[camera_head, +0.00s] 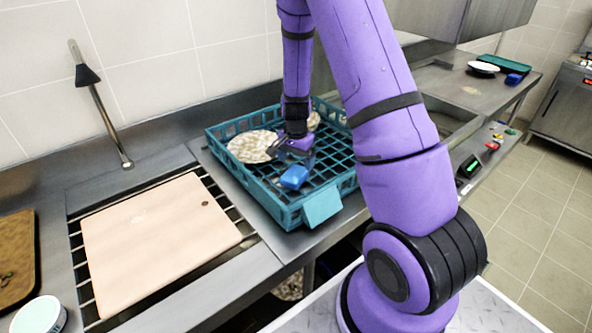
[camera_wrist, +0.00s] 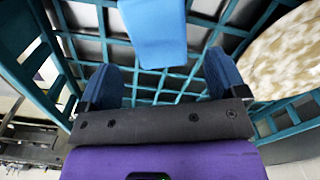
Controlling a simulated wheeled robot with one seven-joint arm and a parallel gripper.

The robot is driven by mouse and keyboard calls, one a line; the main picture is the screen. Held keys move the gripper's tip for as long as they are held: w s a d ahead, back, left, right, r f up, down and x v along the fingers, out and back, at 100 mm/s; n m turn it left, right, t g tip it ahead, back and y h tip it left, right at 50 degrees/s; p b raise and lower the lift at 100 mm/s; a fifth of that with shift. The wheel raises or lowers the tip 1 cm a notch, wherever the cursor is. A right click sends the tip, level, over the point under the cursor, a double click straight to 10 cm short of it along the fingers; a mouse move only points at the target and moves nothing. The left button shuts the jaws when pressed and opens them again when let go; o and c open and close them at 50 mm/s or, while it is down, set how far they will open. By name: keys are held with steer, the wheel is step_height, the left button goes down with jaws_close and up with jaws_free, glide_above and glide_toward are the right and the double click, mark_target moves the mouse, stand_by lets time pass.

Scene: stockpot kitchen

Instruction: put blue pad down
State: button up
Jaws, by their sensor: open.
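The blue pad (camera_head: 294,177) lies in the teal crate (camera_head: 290,216), on or close to its grid floor. In the wrist view the pad (camera_wrist: 155,30) shows at the top centre, between the lines of the two fingers, with a gap to each. My gripper (camera_head: 292,160) reaches down into the crate just behind the pad. In the wrist view its blue fingers (camera_wrist: 162,75) stand wide apart with nothing between them but the crate's grid. Whether the pad fully rests on the grid is hard to tell.
A speckled plate (camera_head: 252,146) lies in the crate left of my gripper, and part of another (camera_head: 314,121) shows behind it. A light blue tag (camera_head: 322,206) is on the crate's front wall. A pale board (camera_head: 155,245) covers the rack at left, below a tap (camera_head: 100,105).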

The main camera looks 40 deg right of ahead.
step_height(320, 180, up, 7)
step_height(320, 180, up, 9)
steer(key=n+t, duration=0.1)
steer(key=n, duration=0.2)
glide_above(296, 171)
steer(key=s+a, duration=0.2)
steer(key=a, duration=0.2)
steer(key=s+a+r+n+t, duration=0.1)
steer(key=s+a+r+n, duration=0.25)
steer(key=s+r, duration=0.45)
steer(key=s+a+r+n+t, duration=0.1)
steer(key=s+a+r+n, duration=0.2)
steer(key=s+r, duration=0.3)
steer(key=s+a+r+n+t, duration=0.2)
steer(key=s+r, duration=0.4)
steer(key=s, duration=0.5)
steer(key=shift+a+n, duration=0.7)
steer(key=shift+n, duration=0.15)
